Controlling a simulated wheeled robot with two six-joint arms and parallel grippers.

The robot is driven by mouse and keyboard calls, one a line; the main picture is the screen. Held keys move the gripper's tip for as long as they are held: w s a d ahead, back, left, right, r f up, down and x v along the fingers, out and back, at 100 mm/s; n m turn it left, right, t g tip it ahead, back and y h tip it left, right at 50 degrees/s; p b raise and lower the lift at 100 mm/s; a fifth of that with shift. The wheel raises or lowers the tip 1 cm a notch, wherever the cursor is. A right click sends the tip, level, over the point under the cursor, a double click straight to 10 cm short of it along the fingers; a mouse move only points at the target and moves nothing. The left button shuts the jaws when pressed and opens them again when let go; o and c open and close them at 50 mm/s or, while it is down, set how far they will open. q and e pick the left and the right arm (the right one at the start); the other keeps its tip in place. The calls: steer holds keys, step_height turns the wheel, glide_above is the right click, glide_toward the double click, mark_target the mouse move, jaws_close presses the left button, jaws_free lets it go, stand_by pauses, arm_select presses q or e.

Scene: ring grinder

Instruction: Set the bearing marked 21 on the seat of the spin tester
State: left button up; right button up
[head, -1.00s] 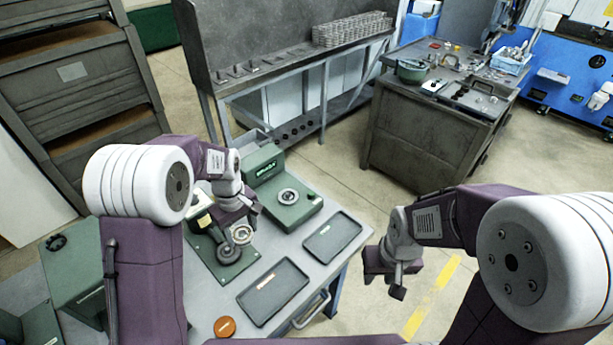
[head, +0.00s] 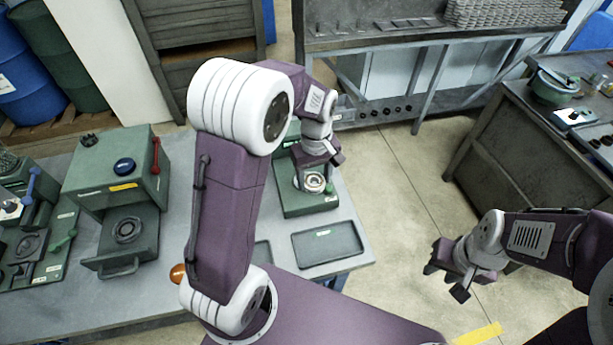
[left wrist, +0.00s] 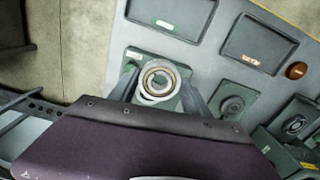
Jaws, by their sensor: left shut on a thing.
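My left gripper (head: 313,178) is shut on a ring-shaped bearing (left wrist: 160,78), which shows between its two fingers in the left wrist view. In the head view, the bearing (head: 316,184) is over the green spin tester (head: 299,204), at its seat. The spin tester's green body (left wrist: 150,57) also shows behind the bearing in the left wrist view. The bearing hides most of the seat, and I cannot tell whether the two touch. No number is readable on the bearing. My right gripper (head: 447,281) is open and empty, over the floor right of the table.
A dark tray (head: 329,243) lies in front of the spin tester, with another tray (left wrist: 258,45) beside it. A green machine (head: 120,185) with a front handle stands on the table's left. An orange disc (head: 178,273) is partly behind my left arm.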

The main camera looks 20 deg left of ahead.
arm_select(q)
steer(key=w+a+f, duration=0.1)
steer(key=w, duration=0.1)
steer(key=w+a+f+p, duration=0.1)
steer(key=w+a+f, duration=0.3)
steer(key=w, duration=0.1)
steer(key=shift+w+p, duration=0.1)
steer(key=shift+p, duration=0.3)
steer(key=shift+w+a+f, duration=0.15)
steer(key=shift+a+f, duration=0.15)
steer(key=shift+a, duration=0.15)
steer(key=shift+f, duration=0.25)
steer(key=f, duration=0.1)
steer(key=f+p, duration=0.1)
steer(key=shift+s+d+f, duration=0.15)
steer(key=shift+s+f, duration=0.05)
steer(key=shift+f, duration=0.2)
steer(key=shift+w+f, duration=0.25)
steer(key=shift+f, duration=0.15)
